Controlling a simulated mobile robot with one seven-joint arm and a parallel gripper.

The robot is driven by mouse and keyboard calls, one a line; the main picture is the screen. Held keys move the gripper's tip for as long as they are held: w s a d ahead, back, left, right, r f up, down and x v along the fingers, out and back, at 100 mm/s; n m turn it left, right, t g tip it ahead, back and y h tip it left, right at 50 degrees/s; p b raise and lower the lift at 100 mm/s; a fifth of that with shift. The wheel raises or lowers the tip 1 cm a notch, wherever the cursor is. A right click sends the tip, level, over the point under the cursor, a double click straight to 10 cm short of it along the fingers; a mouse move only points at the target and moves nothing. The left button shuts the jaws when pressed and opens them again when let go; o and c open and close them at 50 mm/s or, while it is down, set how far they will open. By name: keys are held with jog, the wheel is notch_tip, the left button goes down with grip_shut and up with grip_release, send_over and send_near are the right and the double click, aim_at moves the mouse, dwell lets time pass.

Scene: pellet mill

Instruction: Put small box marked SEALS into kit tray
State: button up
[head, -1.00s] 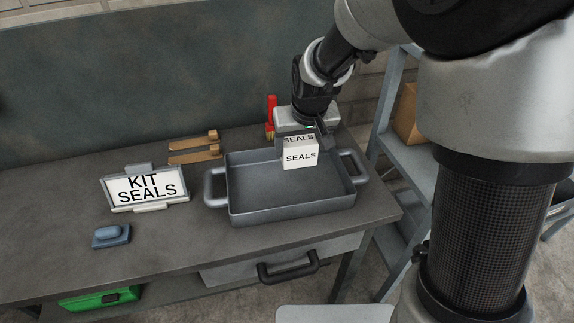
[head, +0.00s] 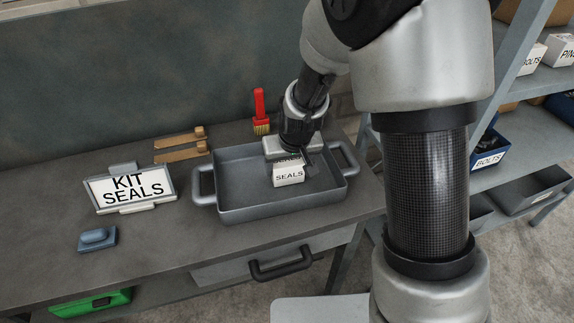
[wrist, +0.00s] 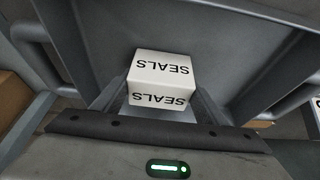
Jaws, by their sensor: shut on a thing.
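The small white box marked SEALS (head: 289,178) is held by my gripper (head: 290,162) inside the outline of the grey kit tray (head: 230,207). The box also shows in the wrist view (wrist: 160,72), with my gripper's body along the bottom edge. My gripper is shut on the box and points down; its fingers are mostly hidden. The box looks low in the tray, but I cannot tell whether it touches the floor. The tray is otherwise empty, with a handle at each end. A sign reading KIT SEALS (head: 130,190) stands left of the tray.
A blue block-like item (head: 97,239) is at front left. The bench front left of the tray is mostly clear.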

jog(key=shift+f, duration=0.2)
jog(key=o, duration=1.3)
jog(key=shift+r, duration=0.1)
